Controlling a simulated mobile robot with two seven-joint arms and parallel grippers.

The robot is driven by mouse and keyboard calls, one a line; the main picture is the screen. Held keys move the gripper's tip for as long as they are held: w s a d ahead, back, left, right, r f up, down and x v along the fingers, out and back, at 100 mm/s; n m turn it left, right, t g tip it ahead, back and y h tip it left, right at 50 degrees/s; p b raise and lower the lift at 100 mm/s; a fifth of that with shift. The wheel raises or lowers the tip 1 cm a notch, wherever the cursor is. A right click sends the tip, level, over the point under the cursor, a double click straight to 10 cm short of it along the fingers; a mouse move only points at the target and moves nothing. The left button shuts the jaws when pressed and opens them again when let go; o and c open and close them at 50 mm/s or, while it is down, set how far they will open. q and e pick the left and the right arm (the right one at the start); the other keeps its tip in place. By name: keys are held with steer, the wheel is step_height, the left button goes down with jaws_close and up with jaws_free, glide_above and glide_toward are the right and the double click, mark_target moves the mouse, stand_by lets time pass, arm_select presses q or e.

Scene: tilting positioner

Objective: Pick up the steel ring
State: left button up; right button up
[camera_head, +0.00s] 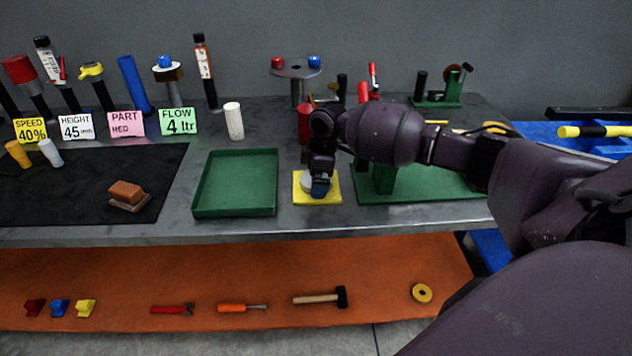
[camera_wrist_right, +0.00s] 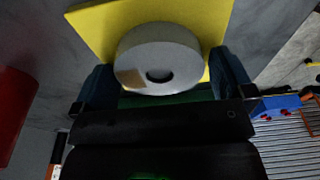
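The steel ring (camera_wrist_right: 180,50) is a thick, light grey disc with a dark central hole and a small tan patch. It lies on the yellow pad (camera_wrist_right: 105,28) on the workbench. In the head view the ring (camera_head: 308,184) is partly hidden behind my right gripper (camera_head: 320,186), which points down over the yellow pad (camera_head: 331,199). In the right wrist view my right gripper (camera_wrist_right: 165,82) is open, with one blue fingertip on each side of the ring. Slim gaps seem to show between the fingertips and the ring. My left gripper is not in view.
An empty green tray (camera_head: 205,210) stands left of the pad. A green base plate (camera_head: 430,190) is right of it, under my forearm. A red cylinder (camera_head: 304,124) stands behind. A black mat (camera_head: 60,205) with a brown block (camera_head: 126,194) is at the left.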

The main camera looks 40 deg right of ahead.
steer(key=c, duration=1)
steer(key=shift+r, duration=0.1)
steer(key=shift+c, duration=0.7)
